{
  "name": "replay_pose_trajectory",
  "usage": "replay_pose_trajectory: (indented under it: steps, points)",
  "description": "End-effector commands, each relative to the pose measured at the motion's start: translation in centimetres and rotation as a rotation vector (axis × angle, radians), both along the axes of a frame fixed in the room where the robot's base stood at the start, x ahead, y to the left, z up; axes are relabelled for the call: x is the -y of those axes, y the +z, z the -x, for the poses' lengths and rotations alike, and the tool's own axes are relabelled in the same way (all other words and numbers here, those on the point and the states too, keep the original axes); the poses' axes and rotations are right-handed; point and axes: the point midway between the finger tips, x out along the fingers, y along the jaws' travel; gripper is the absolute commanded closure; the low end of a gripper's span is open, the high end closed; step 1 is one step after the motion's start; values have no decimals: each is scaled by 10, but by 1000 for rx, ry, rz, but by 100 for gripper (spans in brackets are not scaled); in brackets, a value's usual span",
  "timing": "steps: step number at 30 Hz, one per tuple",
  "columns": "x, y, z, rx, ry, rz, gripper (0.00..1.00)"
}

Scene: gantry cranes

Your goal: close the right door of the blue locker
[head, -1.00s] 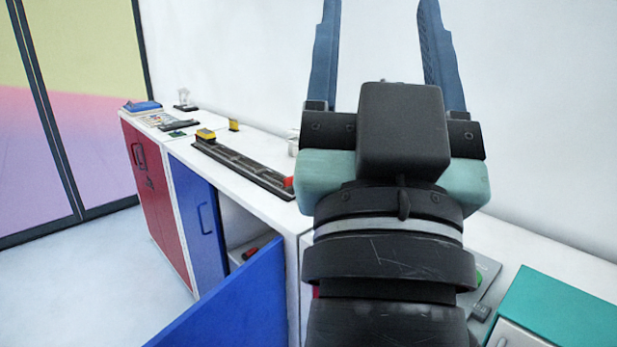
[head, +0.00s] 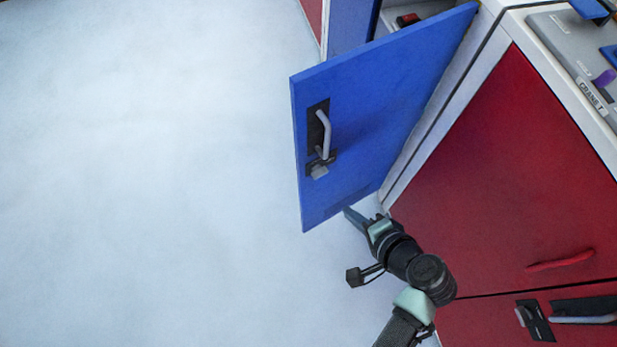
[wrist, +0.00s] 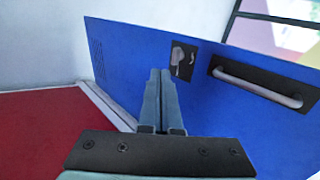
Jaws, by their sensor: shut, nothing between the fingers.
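The right door (head: 385,105) of the blue locker stands wide open, swung out from its hinge side at the red cabinet. Its face with the grey bar handle (head: 324,135) and a small latch is toward me. My gripper (head: 347,211) is low by the door's bottom edge, on the handle side of the door. In the wrist view my gripper (wrist: 160,75) has its two fingers together, empty, pointing at the blue door (wrist: 205,90). The handle (wrist: 258,85) is to the right of the fingers there. Whether the fingertips touch the door I cannot tell.
A red cabinet (head: 500,170) with handles stands right of the door, close to my arm. A grey control panel (head: 575,55) lies on top. A red-and-black item (head: 407,20) is inside the locker. The pale floor (head: 150,180) on the left is clear.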

Motion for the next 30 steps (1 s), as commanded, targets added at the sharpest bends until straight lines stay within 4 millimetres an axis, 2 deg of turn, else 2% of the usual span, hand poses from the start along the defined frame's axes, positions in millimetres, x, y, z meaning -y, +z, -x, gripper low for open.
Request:
replay_pose_trajectory:
  steps: [5, 15, 21, 30]
  points:
    - [-11, -18, -17, 0, 4, 2, 100]
    - [-39, -66, -62, 3, 4, 5, 100]
    - [-54, -63, -86, 5, 4, 7, 100]
    - [-60, -64, -95, 4, 2, 7, 100]
